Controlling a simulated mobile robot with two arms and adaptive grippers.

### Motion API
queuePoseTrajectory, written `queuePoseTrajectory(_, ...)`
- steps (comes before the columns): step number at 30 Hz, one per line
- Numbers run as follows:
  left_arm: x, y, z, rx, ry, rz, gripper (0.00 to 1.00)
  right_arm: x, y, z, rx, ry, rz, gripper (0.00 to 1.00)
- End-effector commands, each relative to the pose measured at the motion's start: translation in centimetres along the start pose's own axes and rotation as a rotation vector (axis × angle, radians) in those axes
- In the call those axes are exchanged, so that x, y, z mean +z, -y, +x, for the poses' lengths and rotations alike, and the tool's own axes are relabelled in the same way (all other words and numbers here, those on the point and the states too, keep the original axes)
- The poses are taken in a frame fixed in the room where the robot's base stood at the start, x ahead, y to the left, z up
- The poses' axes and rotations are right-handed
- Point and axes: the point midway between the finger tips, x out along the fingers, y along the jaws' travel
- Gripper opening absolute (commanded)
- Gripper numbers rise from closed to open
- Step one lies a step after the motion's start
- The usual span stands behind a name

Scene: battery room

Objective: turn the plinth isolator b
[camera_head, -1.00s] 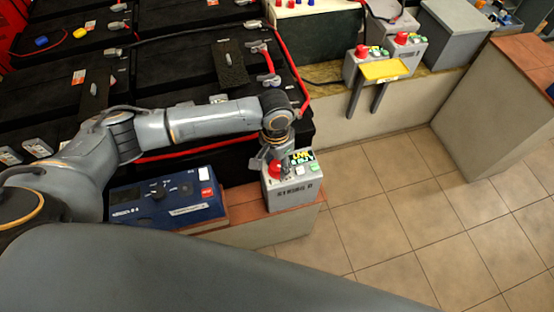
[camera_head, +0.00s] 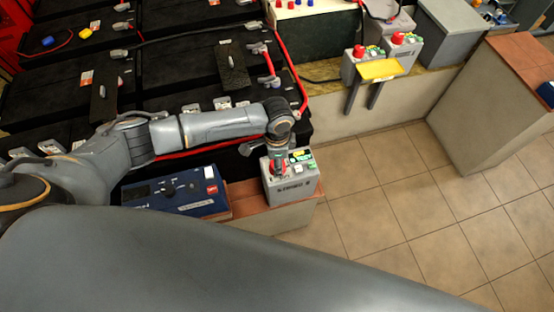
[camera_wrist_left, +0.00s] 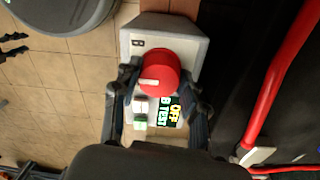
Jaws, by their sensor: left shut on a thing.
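Plinth isolator b (camera_head: 291,187) is a grey box on the near plinth's red top. Its round red knob (camera_wrist_left: 156,70) has a white mark pointing left in the left wrist view. The lit label (camera_wrist_left: 169,112) there reads OFF, B, TEST. My left gripper (camera_wrist_left: 158,80) reaches down from above and is shut on the red knob, one dark finger on each side. In the head view (camera_head: 281,164) the gripper mostly hides the knob. My right gripper is not clearly seen.
A blue instrument box (camera_head: 175,192) stands left of the isolator. Black batteries (camera_head: 200,65) with red cables (camera_head: 288,65) lie behind. Similar grey boxes and a yellow plate (camera_head: 378,69) sit on the back ledge. Tiled floor (camera_head: 410,195) to the right is clear.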

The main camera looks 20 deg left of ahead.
Motion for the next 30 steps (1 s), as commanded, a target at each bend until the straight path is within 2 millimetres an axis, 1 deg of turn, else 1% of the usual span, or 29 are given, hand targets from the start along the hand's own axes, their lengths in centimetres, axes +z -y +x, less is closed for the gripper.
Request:
queuePoseTrajectory(14, -0.07, -0.01, 0.0, -0.001, -0.001, 0.02, 0.12, -0.01, 0.01, -0.11, 0.0, 0.0, 0.0, 0.4)
queuePoseTrajectory(15, -0.07, -0.01, 0.0, -0.001, -0.001, 0.02, 0.46, 0.0, 0.01, -0.11, 0.0, 0.0, 0.0, 0.4)
queuePoseTrajectory(17, -0.07, -0.01, 0.0, -0.001, -0.001, 0.02, 0.58, 0.0, 0.01, -0.11, 0.0, 0.0, 0.0, 0.4)
queuePoseTrajectory(18, -0.07, -0.01, 0.0, 0.0, -0.001, 0.02, 0.66, 0.0, 0.01, -0.11, 0.0, 0.0, 0.0, 0.4)
queuePoseTrajectory(27, -0.04, 0.0, -0.04, 0.0, -0.001, 0.018, 0.67, 0.03, -0.02, -0.11, 0.0, 0.001, 0.0, 0.4)
queuePoseTrajectory(30, -0.07, 0.03, -0.54, -0.001, -0.002, 0.018, 0.67, 0.03, -0.04, -0.11, 0.0, 0.001, 0.0, 0.4)
